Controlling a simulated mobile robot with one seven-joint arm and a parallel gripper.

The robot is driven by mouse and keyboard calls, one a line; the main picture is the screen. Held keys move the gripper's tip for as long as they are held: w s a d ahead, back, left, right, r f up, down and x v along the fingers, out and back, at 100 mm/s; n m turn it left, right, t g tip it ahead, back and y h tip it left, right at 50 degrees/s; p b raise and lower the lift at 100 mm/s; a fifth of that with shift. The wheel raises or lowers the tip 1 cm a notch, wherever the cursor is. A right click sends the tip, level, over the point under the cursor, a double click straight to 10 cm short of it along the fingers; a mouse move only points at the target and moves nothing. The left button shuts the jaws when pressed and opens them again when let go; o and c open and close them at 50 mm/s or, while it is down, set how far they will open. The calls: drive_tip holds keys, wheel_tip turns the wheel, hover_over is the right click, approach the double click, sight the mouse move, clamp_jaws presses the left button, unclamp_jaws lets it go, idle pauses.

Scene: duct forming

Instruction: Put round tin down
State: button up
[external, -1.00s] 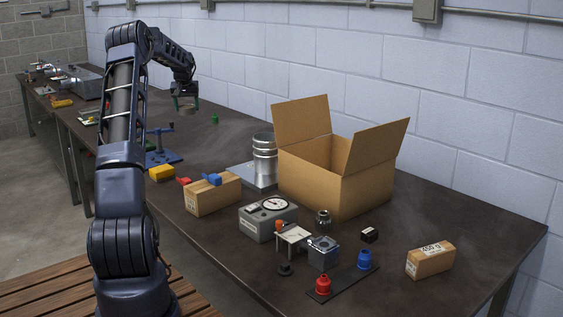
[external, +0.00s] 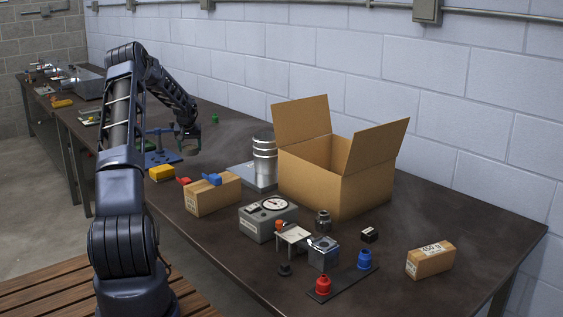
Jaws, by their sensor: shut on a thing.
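My gripper (external: 187,140) is low over the dark workbench (external: 240,135), just right of the blue stand. It points down and is shut on the round tin (external: 188,149), which is small, dark and mostly hidden by the fingers. The tin is at or close to the bench top; I cannot tell whether it touches.
A blue stand (external: 160,156) is close left of my gripper, and a small green piece (external: 214,119) lies behind it. A yellow block (external: 162,173), a cardboard block (external: 213,193), a metal canister (external: 264,158) and an open carton (external: 340,185) stand nearer.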

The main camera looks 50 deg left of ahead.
drive_tip(key=shift+f, duration=2.5)
drive_tip(key=shift+f, duration=0.15)
drive_tip(key=o, duration=1.1)
drive_tip(key=shift+c, duration=0.2)
drive_tip(key=v, duration=1.2)
